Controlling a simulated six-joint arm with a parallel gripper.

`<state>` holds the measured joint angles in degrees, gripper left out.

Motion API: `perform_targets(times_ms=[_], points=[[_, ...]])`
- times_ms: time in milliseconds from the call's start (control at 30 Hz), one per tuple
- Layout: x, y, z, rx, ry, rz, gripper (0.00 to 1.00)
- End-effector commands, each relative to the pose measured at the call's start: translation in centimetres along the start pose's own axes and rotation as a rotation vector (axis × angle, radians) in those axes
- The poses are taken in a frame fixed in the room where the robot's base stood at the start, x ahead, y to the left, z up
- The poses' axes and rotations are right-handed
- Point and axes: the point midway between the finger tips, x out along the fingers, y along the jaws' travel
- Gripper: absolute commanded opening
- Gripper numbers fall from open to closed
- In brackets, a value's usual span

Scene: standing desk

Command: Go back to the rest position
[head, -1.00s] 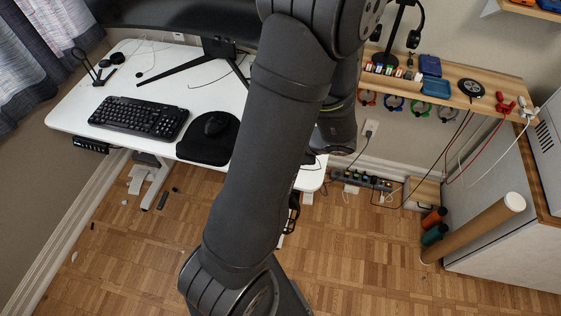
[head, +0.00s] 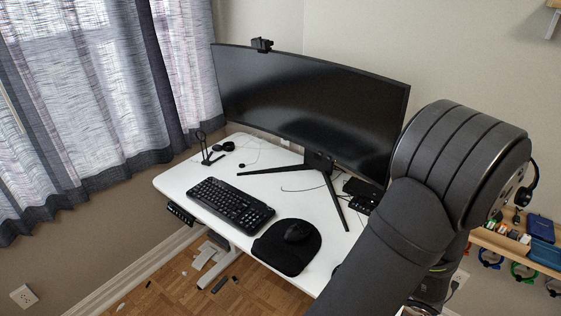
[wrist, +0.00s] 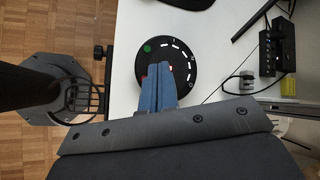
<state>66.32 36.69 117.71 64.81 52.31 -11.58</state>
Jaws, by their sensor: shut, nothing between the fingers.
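My gripper (wrist: 158,80) shows in the wrist view with its blue fingers together and nothing between them. The fingertips overlap a round black disc (wrist: 178,55) with a green spot and white marks, which lies on the white desk (wrist: 222,45). I cannot tell the height of the fingertips above the disc. In the head view my dark arm rises from the bottom right and bends beside the monitor. My gripper is hidden there.
A wide black monitor (head: 300,95) stands at the back of the desk, close to my arm. A keyboard (head: 232,204) and a mouse (head: 298,232) on a black pad lie in front. A wooden shelf (head: 510,250) with small items is right of my arm.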

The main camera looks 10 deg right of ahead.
Motion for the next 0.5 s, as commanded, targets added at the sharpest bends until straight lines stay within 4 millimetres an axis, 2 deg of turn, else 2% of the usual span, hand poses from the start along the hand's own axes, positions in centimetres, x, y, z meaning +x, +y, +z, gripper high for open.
perform_targets(times_ms=[200, 500], points=[[-2.1, -1.7, 1.5, -0.007, 0.004, -0.005, 0.00], [-3.6, -2.7, 2.6, -0.004, 0.002, -0.003, 0.00]])
